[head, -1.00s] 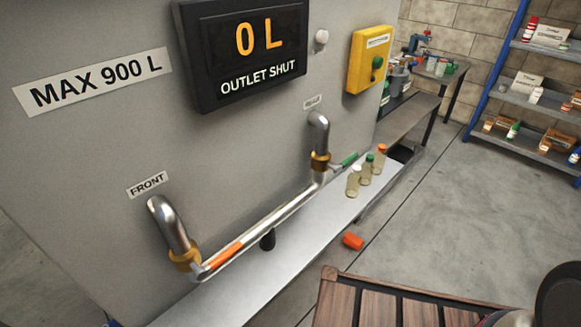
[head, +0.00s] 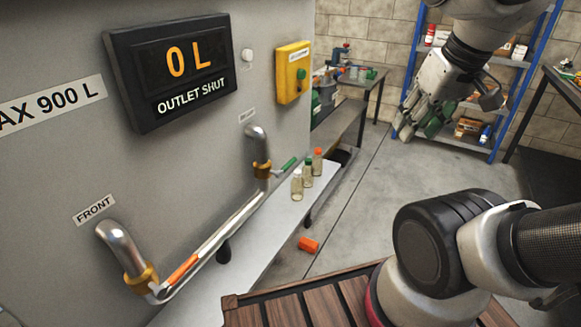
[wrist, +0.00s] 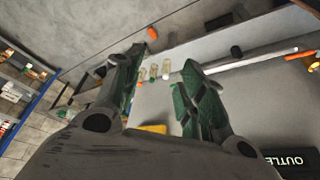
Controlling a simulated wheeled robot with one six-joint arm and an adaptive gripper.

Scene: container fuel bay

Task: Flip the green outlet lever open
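The green outlet lever (head: 289,164) is a short handle at the rear pipe's brass valve (head: 262,170), on the grey tank wall. It points outward, right of the valve and near the bottles. My gripper (head: 420,122) is up in the air at the upper right of the head view, well away from the lever. In the wrist view my gripper (wrist: 163,62) has its fingers wide apart with nothing held. The display (head: 185,65) reads "0 L, OUTLET SHUT".
An orange lever (head: 182,270) lies along the front pipe. Three capped bottles (head: 308,174) stand on the bench (head: 245,250) close to the green lever. An orange cap (head: 308,245) lies on the floor. A yellow box (head: 293,72) with a green button hangs above. Blue shelves stand behind my gripper.

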